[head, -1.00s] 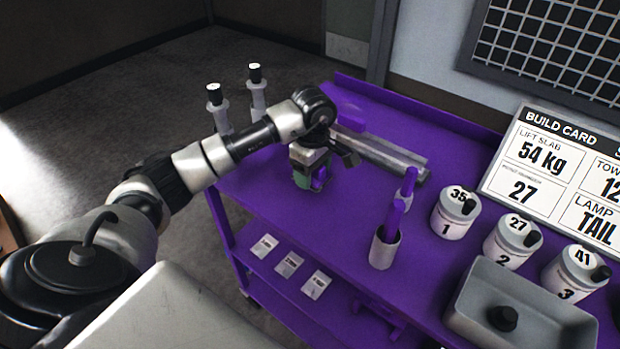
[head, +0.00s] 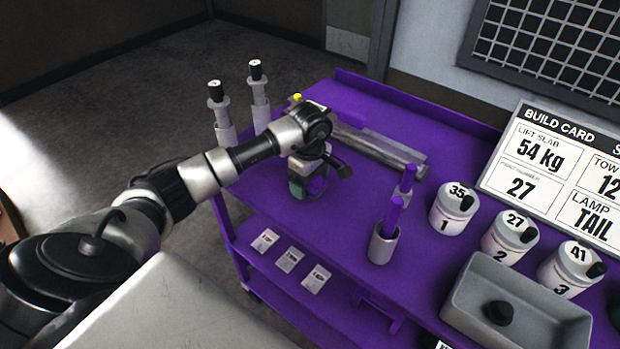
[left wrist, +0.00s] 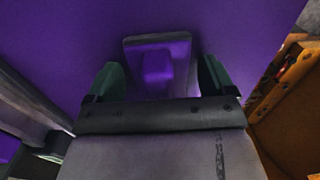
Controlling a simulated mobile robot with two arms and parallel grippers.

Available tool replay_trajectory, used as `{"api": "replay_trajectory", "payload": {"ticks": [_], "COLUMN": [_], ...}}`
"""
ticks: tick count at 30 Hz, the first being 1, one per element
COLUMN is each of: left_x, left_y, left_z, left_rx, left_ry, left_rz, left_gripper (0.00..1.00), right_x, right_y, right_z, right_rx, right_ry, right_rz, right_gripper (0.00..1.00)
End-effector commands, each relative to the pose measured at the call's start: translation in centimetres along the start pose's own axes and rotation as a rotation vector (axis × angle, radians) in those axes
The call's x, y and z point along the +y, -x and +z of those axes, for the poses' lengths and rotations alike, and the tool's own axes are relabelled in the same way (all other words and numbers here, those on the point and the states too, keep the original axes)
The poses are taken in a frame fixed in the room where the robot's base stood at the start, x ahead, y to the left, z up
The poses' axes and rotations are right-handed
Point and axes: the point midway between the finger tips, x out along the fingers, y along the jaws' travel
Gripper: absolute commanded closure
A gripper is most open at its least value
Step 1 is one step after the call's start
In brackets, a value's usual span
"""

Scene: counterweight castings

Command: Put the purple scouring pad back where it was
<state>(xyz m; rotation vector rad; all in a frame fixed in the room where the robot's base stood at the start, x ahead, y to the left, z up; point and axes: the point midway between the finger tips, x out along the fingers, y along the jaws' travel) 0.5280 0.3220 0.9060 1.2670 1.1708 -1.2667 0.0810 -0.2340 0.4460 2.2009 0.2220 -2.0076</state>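In the left wrist view a purple block, apparently the scouring pad (left wrist: 158,66), lies between the two green fingers of my left gripper (left wrist: 161,78). Narrow gaps show between it and each finger. In the head view my left gripper (head: 311,190) points down at the left part of the purple cart top, its fingers apart. Purple shows between them, but there I cannot tell pad from cart top. Whether the pad touches the surface is not clear. My right gripper is not in view.
The purple cart (head: 345,225) holds a grey channel (head: 385,150) behind the gripper. A grey cup (head: 383,246) with purple sticks, a numbered canister (head: 452,210) and a grey tray (head: 515,305) stand rightward. Two grey-white posts (head: 222,125) rise at the left edge.

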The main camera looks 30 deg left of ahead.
Motion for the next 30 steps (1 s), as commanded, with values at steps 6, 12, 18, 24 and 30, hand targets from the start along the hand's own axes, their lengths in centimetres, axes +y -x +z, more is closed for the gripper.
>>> {"api": "replay_trajectory", "payload": {"ticks": [6, 12, 18, 24, 30], "left_x": [0.0, 0.1, 0.1, 0.1, 0.1], "left_y": [0.0, 0.8, 4.5, 8.8, 11.5], "left_z": [0.0, 0.0, -0.1, -0.1, 0.0], "left_rx": [0.000, 0.000, 0.002, 0.001, 0.000], "left_ry": [0.000, 0.000, -0.001, 0.000, 0.000], "left_rz": [0.000, 0.003, 0.007, 0.005, 0.002], "left_gripper": [0.11, 0.11, 0.11, 0.11, 0.11], "right_x": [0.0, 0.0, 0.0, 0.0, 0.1], "right_y": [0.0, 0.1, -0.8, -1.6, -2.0], "right_z": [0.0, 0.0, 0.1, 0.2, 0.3], "right_rx": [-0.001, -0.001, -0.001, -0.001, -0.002], "right_ry": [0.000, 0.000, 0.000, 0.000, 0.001], "right_rz": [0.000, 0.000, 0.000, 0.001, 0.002], "right_gripper": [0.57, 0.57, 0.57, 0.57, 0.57]}}
